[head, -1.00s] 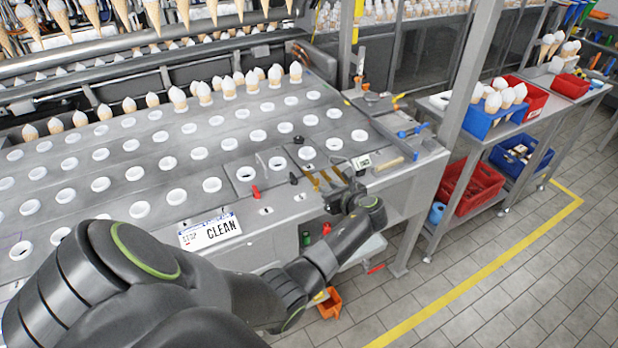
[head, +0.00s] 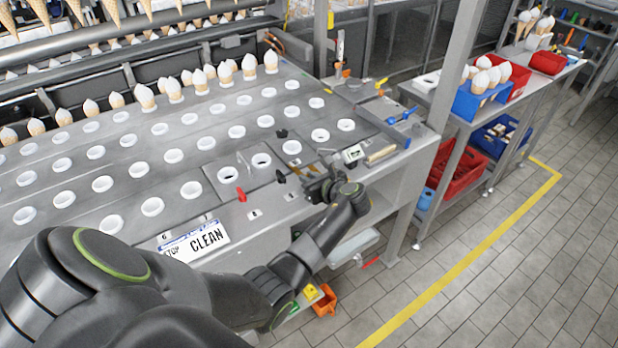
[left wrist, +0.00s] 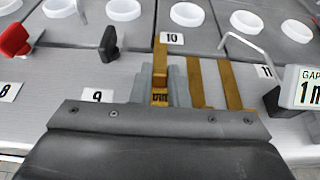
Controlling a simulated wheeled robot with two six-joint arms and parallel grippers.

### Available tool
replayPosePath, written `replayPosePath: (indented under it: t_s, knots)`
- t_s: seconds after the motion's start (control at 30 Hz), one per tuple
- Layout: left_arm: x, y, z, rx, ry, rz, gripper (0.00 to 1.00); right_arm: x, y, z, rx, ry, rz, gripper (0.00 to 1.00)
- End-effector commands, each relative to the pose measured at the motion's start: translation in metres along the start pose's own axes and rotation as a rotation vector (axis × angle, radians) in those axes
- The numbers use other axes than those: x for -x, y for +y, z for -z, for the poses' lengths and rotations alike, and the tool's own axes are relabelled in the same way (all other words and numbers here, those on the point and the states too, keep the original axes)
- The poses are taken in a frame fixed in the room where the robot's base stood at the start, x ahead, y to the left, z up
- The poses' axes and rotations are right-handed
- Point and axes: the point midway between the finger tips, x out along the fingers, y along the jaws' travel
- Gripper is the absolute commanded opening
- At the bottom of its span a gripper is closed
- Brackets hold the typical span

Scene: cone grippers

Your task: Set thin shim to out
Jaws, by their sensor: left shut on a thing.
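My left gripper (head: 316,183) is over the front right part of the machine deck. In the left wrist view its two grey fingers (left wrist: 160,88) are shut on a brass shim (left wrist: 160,60), a narrow strip with small dark lettering that I cannot read for sure. The shim points away from me toward label 10 (left wrist: 171,38). Two more brass strips (left wrist: 195,80) lie just right of the fingers, side by side. I cannot tell whether the held shim still touches the deck. My right gripper is not in view.
A black knob (left wrist: 109,43) and a red knob (left wrist: 15,40) stand to the left. A gap gauge (left wrist: 305,88) and a bent wire (left wrist: 243,42) are at the right. White ring holders (head: 228,174) fill the deck.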

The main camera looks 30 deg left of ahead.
Motion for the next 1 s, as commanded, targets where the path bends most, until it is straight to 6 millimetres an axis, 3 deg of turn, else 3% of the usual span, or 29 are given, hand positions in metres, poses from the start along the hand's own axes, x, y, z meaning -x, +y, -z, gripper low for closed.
replayPosePath:
  t_s: [0.3,0.63,0.97,1.0]
  knots:
    - [0.000,0.000,0.000,0.000,0.000,0.001,0.00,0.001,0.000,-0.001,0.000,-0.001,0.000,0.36]
    - [0.039,0.000,0.016,-0.002,0.006,0.001,0.00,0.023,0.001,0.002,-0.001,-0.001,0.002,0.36]
    - [0.041,0.000,0.019,-0.001,0.005,0.000,0.00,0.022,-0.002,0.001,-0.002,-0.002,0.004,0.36]
    - [0.041,0.001,0.019,-0.001,0.005,0.000,0.20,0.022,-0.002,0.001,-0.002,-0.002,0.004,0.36]
